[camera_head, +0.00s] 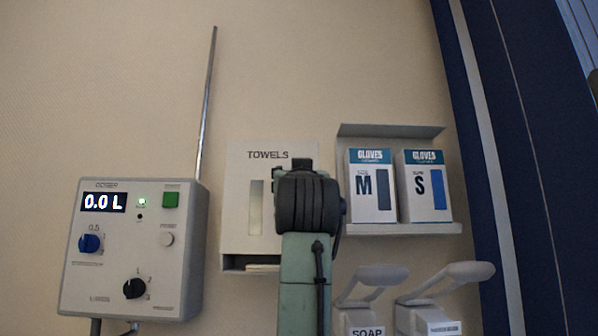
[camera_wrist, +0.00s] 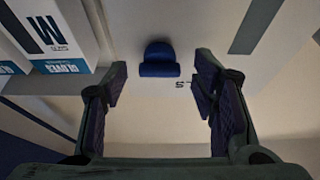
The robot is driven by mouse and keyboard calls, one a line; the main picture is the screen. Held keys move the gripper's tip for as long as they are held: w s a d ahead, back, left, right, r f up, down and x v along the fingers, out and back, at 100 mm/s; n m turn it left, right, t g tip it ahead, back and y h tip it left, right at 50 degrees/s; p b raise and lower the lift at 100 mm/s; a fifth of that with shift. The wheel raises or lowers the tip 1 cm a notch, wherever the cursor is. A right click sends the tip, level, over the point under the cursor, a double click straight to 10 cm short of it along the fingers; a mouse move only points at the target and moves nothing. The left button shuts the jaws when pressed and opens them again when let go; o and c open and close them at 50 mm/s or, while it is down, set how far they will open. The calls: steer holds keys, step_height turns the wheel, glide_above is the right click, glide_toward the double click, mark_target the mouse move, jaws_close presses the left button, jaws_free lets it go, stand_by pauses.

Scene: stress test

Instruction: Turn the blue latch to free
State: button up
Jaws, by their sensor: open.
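The blue latch (camera_wrist: 159,58) shows in the wrist view as a small rounded blue piece on a pale panel, with partly visible small dark lettering beside it. It appears to be on the towel dispenser (camera_head: 240,175), where my arm hides it in the head view. My gripper (camera_wrist: 160,80) is open and empty, its two fingers on either side of the latch in the picture. The latch lies ahead of the fingertips; I see no contact. In the head view my arm stands in front of the dispenser and hides the fingers.
Glove boxes M (camera_head: 373,208) and S (camera_head: 439,204) stand on a shelf just right of my arm. Soap dispensers (camera_head: 365,318) are below them. A control box (camera_head: 190,277) with a blue knob (camera_head: 90,243) hangs at left. A dark blue curtain-like panel (camera_head: 470,100) is at right.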

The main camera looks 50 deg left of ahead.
steer(key=shift+w, duration=0.1)
steer(key=shift+c, duration=0.5)
steer(key=c, duration=1.1)
